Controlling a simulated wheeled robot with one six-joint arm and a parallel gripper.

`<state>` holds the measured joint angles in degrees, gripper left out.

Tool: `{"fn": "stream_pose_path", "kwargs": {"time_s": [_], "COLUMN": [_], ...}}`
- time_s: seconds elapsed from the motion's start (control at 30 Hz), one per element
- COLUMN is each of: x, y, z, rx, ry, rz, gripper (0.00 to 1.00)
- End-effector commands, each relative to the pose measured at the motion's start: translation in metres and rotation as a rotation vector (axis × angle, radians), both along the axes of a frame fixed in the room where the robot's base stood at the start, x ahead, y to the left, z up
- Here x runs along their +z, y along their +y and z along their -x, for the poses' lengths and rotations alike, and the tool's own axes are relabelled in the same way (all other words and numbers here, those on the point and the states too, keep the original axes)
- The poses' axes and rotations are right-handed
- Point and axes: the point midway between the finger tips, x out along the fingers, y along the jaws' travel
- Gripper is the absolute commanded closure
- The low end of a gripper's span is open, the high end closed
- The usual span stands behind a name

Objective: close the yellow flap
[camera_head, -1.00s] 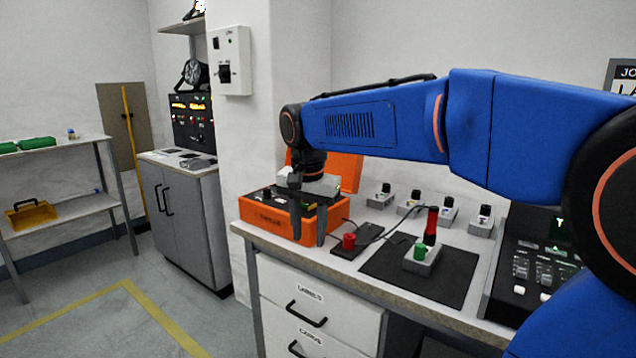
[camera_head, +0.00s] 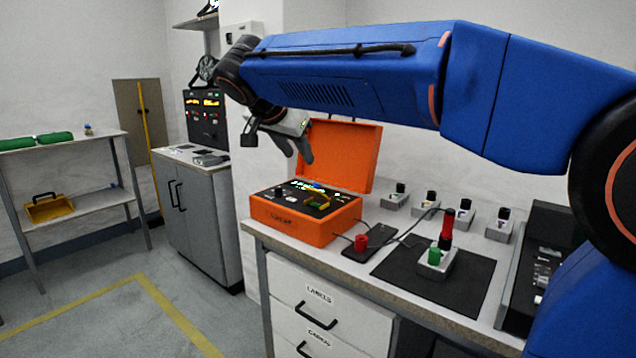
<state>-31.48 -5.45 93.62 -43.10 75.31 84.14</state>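The orange case (camera_head: 290,222) stands on the bench with its orange lid (camera_head: 345,155) raised behind it. On its dark panel is a small yellow piece, seemingly the yellow flap (camera_head: 324,201); it appears to stand up from the panel, but it is too small to tell its exact angle. My gripper (camera_head: 297,153) hangs above the case, in front of the lid's left side, pointing down and tilted. Its two grey fingers look apart with nothing between them. It does not touch the flap.
Right of the case are a red button (camera_head: 361,243) on a dark plate, cables, and a black mat (camera_head: 465,280) with a green-buttoned box (camera_head: 436,259). Several small switch boxes line the back. A black console (camera_head: 535,260) stands at right. The floor at left is clear.

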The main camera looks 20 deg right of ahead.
Motion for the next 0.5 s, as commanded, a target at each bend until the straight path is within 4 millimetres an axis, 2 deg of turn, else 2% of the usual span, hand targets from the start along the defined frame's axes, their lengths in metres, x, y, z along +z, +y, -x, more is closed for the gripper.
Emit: {"fn": "stream_pose_path", "kwargs": {"time_s": [0.5], "x": [-0.064], "y": [-0.039], "z": [-0.051], "rx": [-0.003], "ry": [0.004], "rz": [0.001], "gripper": [0.63]}}
